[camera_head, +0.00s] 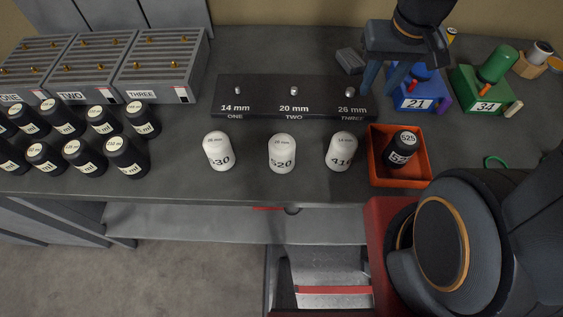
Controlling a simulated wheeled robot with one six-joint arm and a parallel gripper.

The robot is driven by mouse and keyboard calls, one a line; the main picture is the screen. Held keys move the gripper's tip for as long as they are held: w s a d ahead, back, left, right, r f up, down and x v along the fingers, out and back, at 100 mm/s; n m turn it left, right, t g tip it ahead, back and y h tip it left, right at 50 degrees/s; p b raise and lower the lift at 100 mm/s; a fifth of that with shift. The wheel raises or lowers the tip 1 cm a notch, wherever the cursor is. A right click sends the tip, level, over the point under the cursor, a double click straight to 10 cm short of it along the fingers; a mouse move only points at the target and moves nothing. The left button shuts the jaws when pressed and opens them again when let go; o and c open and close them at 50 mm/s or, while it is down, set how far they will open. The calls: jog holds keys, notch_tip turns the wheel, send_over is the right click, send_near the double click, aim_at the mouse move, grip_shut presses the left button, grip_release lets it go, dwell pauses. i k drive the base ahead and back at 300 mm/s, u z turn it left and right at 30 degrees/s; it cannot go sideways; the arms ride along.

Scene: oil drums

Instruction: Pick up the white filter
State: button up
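Three white filters stand upright in a row on the dark bench. The left white filter (219,151) has a number that seems to end in 30. The middle white filter (282,154) reads about 520, and the right white filter (341,151) about 416. Their small top labels are hard to read. My gripper (382,82) is at the upper right, behind and right of the right filter and apart from all three. Its two fingers point down with an empty gap between them.
A black plate (255,97) marked 14, 20 and 26 mm lies behind the filters. An orange-red bin (424,165) holds a black filter (401,149). Blue (424,103) and green boxes (467,88) stand right. Black canisters (126,156) and grey racks (159,75) stand left.

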aim_at(282, 147)
jog(key=k, duration=0.35)
jog(key=z, duration=1.65)
jog(key=k, duration=0.9)
jog(key=u, duration=1.65)
